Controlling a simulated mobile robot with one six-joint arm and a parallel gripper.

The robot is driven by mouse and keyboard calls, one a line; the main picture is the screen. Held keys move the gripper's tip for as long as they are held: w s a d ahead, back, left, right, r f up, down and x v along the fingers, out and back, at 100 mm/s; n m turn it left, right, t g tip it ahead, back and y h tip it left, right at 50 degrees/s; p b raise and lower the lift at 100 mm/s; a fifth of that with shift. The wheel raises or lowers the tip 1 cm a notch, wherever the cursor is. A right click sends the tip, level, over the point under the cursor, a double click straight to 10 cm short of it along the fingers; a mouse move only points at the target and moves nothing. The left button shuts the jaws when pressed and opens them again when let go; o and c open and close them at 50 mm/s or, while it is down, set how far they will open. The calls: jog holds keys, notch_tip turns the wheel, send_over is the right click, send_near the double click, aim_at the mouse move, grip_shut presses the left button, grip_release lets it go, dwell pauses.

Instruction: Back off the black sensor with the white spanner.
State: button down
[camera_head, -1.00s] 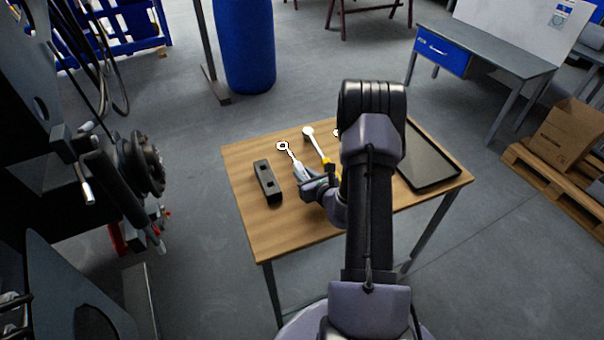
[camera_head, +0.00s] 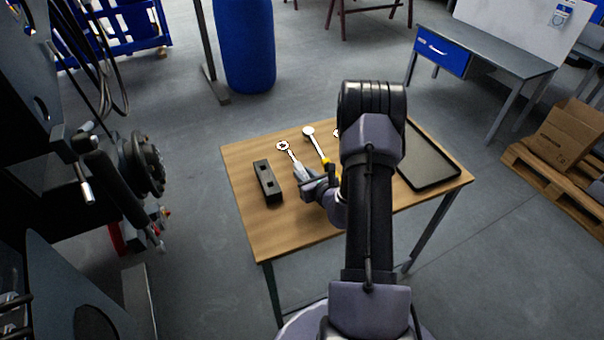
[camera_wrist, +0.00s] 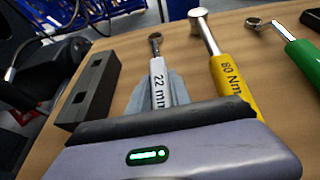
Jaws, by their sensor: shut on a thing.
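The white spanner (camera_wrist: 157,84), marked "22 mm", has a ring head and lies between my gripper's fingers in the wrist view. It also shows in the head view (camera_head: 284,148), its ring end pointing to the far left of the wooden table. My gripper (camera_head: 304,184) is shut on its handle, low over the table; whether the spanner still touches the table I cannot tell. Black parts are on the chassis (camera_head: 135,165) at left, but I cannot pick out the black sensor among them.
On the wooden table (camera_head: 285,225), a black block with square slots (camera_head: 267,180) lies left of the spanner. A yellow-handled wrench (camera_wrist: 232,82) marked "80 Nm" and a green-handled spanner (camera_wrist: 303,58) lie to the right. A black tray (camera_head: 430,165) is at the table's right.

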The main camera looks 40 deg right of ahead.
jog(key=shift+r, duration=0.1)
jog(key=shift+r+p, duration=0.3)
jog(key=r+p, duration=0.2)
jog(key=r, duration=0.1)
jog(key=shift+s+a+r, duration=0.1)
jog(key=shift+s, duration=0.1)
jog(key=s+a, duration=0.2)
jog(key=s, duration=0.2)
jog(key=s+a+p, duration=0.1)
jog(key=s+a, duration=0.2)
jog(key=s, duration=0.2)
jog(key=s+a+r, duration=0.1)
jog(key=s+a, duration=0.1)
jog(key=s, duration=0.2)
jog(key=shift+s+a, duration=0.3)
jog(key=c, duration=1.8)
grip_release()
jog(key=shift+c, duration=0.2)
grip_shut()
